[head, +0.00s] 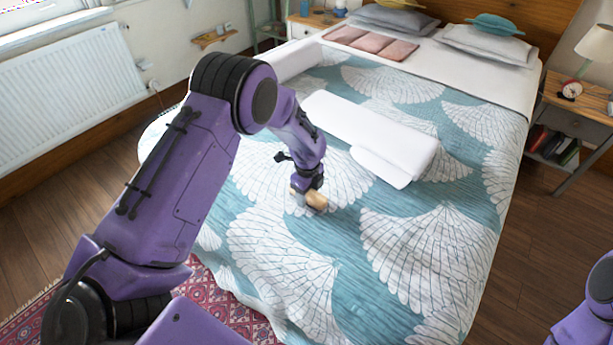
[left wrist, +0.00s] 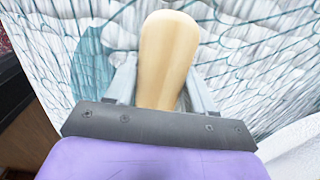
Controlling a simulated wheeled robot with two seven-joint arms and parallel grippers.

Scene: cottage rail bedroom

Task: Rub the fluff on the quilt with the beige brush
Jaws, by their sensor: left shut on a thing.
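The quilt (head: 420,240) is teal with white fan shapes and covers the bed; it also fills most of the left wrist view (left wrist: 270,70). My left gripper (head: 302,195) is over the quilt, left of its middle, and is shut on the beige brush (head: 316,200). In the left wrist view the brush (left wrist: 168,55) shows as a smooth beige rounded handle between the fingers. The brush is at or close to the quilt; I cannot tell if it touches. Its underside is hidden. I cannot make out any fluff. My right gripper is out of view.
A folded white blanket or towel (head: 370,130) lies on the bed just beyond my left gripper. Another white roll (head: 290,62) lies at the bed's left edge. Pillows (head: 490,42) are at the head. A nightstand (head: 570,120) stands at right, a radiator (head: 70,85) at left.

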